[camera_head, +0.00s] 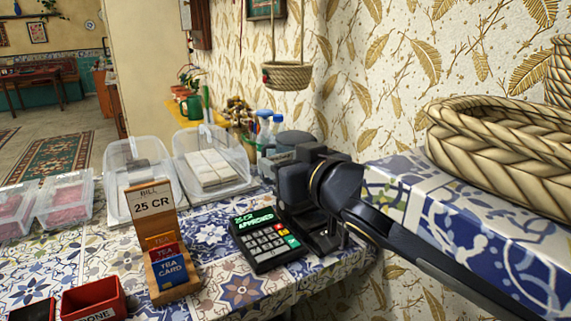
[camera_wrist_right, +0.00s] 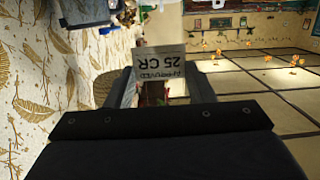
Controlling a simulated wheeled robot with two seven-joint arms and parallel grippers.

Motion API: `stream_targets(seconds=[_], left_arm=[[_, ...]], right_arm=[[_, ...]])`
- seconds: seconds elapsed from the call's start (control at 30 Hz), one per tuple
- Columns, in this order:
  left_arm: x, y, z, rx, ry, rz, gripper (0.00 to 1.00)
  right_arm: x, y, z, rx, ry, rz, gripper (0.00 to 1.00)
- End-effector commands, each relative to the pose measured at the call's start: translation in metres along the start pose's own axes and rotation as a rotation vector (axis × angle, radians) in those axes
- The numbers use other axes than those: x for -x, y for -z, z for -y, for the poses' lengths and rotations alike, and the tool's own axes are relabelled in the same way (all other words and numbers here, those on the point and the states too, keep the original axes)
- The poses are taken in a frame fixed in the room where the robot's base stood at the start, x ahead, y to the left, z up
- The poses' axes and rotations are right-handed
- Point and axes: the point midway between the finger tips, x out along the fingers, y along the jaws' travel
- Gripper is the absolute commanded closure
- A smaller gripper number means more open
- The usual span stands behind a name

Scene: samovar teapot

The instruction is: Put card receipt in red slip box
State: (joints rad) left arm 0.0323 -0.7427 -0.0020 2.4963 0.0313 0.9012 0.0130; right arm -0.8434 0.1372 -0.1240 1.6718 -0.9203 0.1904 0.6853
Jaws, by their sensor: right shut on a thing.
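The card receipt (camera_wrist_right: 158,62), a small pale slip reading 25 CR, shows upside down between the fingers of my right gripper in the right wrist view. My right gripper (camera_head: 292,190) is shut on it, beside and behind the card terminal (camera_head: 266,240). The receipt is hidden in the head view. The red slip box (camera_head: 93,301) is at the bottom left of the head view, partly cut off, with lettering ending in ONE. It is well to the left of my right gripper. My left gripper is not in view.
A wooden stand (camera_head: 177,287) with a 25 CR bill and tea cards stands between the red box and terminal. Clear bins (camera_head: 213,168) and spray bottles line the back. A tiled ledge with a woven basket (camera_head: 510,150) borders the right.

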Motion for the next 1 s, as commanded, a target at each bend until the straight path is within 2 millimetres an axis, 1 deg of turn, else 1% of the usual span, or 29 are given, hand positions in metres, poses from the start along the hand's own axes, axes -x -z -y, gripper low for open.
stream_targets(seconds=[0.03,0.2,0.57,0.77,1.0], left_arm=[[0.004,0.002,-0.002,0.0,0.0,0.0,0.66],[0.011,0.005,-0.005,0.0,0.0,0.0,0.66],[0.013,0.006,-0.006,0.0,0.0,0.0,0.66],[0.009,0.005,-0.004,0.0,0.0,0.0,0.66],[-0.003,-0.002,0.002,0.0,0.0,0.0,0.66]], right_arm=[[0.001,0.006,0.0,0.0,-0.001,0.0,0.72],[0.002,0.015,0.0,0.0,0.0,0.0,0.72],[0.003,0.018,0.0,-0.001,0.0,-0.001,0.72],[0.002,0.014,0.0,0.0,0.0,-0.001,0.72],[0.0,-0.001,0.0,0.0,0.0,-0.001,0.72]])
